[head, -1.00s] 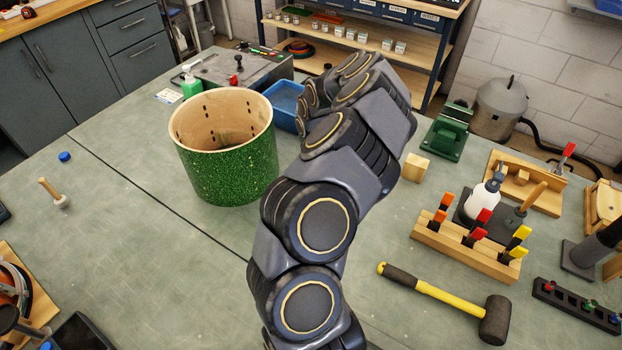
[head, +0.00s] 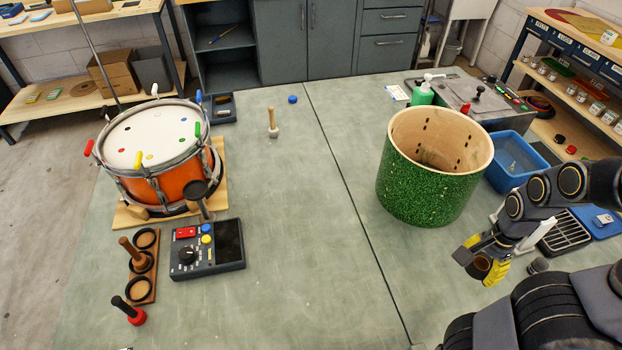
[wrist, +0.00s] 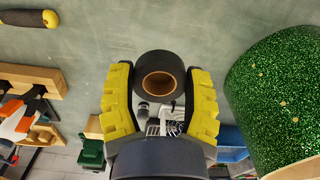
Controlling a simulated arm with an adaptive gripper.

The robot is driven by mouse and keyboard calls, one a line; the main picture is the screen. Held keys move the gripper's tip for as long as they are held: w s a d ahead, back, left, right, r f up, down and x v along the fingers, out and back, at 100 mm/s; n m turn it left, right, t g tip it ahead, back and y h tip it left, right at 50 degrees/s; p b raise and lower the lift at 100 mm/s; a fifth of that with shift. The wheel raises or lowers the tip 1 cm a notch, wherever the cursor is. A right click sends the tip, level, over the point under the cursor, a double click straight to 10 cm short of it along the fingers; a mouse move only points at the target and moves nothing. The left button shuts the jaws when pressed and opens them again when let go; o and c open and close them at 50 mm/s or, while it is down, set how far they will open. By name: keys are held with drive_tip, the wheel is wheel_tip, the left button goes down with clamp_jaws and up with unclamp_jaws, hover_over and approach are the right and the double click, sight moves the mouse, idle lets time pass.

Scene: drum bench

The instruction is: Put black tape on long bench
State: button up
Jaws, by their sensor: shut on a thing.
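The black tape (wrist: 160,68) is a dark roll with a brown inner core. My gripper (wrist: 161,76) has its yellow-padded fingers on both sides of the roll, shut on it. In the head view, my gripper (head: 479,262) is at the right, in front of the green drum shell, and the tape (head: 482,266) shows small between the yellow fingers. The roll appears held above the grey-green bench top (head: 310,230), which a dark seam crosses. I cannot tell which side of the seam is the long bench. The exact height of the tape is unclear.
The green drum shell (head: 430,196) and a blue bin (head: 513,163) stand near my gripper. An orange drum (head: 164,188), a control box (head: 208,260) and a wooden mallet (head: 272,122) are left of the seam. The bench middle is largely clear.

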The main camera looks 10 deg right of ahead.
drive_tip(key=w+a+n, duration=0.3)
drive_tip(key=w+a, duration=0.1)
drive_tip(key=a, duration=0.5)
drive_tip(key=w+a+n, duration=0.3)
drive_tip(key=a+n, duration=0.1)
drive_tip(key=a, duration=0.4)
drive_tip(key=w+a+n, duration=0.3)
drive_tip(key=w+a, duration=0.1)
drive_tip(key=a, duration=0.5)
drive_tip(key=s+a+n, duration=0.5)
drive_tip(key=s+a, duration=0.1)
drive_tip(key=a, duration=0.4)
drive_tip(key=s+a+n, duration=0.4)
drive_tip(key=s+a, duration=0.2)
drive_tip(key=a, duration=0.5)
hover_over(191, 314)
drive_tip(key=f, duration=0.9)
drive_tip(key=shift+s+d, duration=0.2)
drive_tip(key=shift+w+a+f, duration=0.1)
drive_tip(key=shift+w+f, duration=0.05)
drive_tip(key=shift+f, duration=0.1)
drive_tip(key=shift+w+a+f, duration=0.1)
drive_tip(key=shift+f, duration=1.5)
drive_tip(key=shift+f, duration=0.1)
